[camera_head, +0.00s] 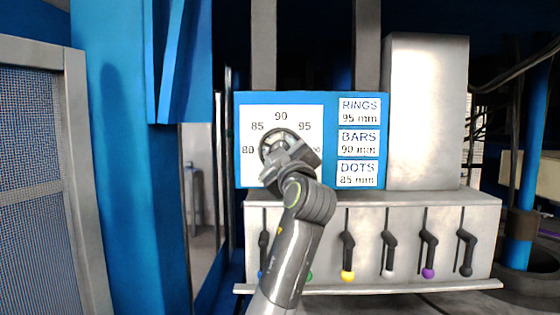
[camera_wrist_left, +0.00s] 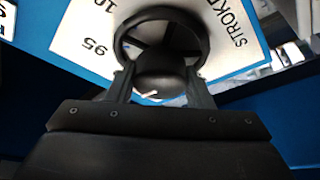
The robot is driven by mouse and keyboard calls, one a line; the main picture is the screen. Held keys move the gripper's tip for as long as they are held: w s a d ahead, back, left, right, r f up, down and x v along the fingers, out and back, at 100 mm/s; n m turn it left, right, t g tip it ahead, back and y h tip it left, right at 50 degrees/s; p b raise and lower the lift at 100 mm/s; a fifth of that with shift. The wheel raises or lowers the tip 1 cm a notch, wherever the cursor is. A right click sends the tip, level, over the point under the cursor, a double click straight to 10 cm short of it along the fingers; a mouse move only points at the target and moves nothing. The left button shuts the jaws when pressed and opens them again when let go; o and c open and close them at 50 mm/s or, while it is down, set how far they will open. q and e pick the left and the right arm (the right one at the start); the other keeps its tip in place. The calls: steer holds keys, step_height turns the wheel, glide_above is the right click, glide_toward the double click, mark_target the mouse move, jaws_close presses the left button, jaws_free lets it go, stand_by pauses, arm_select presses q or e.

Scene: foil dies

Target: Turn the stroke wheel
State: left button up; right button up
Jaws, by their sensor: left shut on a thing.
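The stroke wheel (camera_head: 273,139) is a dark round handwheel with spokes, mounted on a white dial plate (camera_head: 255,112) marked 80, 85, 90, 95 and partly covered numbers. My left gripper (camera_head: 282,158) is in front of it and hides its lower right part. In the left wrist view the wheel (camera_wrist_left: 160,14) shows its rim and spokes, and my left gripper (camera_wrist_left: 160,85) is shut on its dark rounded hub or knob. A small white pointer mark shows at the bottom of that knob. My right gripper is not in view.
Labels beside the dial read RINGS 95 mm (camera_head: 360,110), BARS 90 mm (camera_head: 359,143) and DOTS 85 mm (camera_head: 358,174). Below is a grey panel (camera_head: 325,215) with several levers with coloured knobs. A blue column (camera_head: 115,150) and mesh guard (camera_head: 35,180) stand at left.

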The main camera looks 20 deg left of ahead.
arm_select(q)
steer(key=shift+n, duration=0.4)
steer(key=o, duration=0.8)
steer(key=shift+w+f, duration=0.1)
steer(key=shift+w, duration=0.05)
steer(key=shift+o, duration=0.9)
steer(key=shift+w+d+f, duration=0.1)
steer(key=shift+w, duration=0.15)
steer(key=shift+s, duration=0.35)
steer(key=b+v, duration=0.8)
steer(key=v, duration=0.9)
steer(key=shift+d+r, duration=0.2)
steer(key=shift+r, duration=0.05)
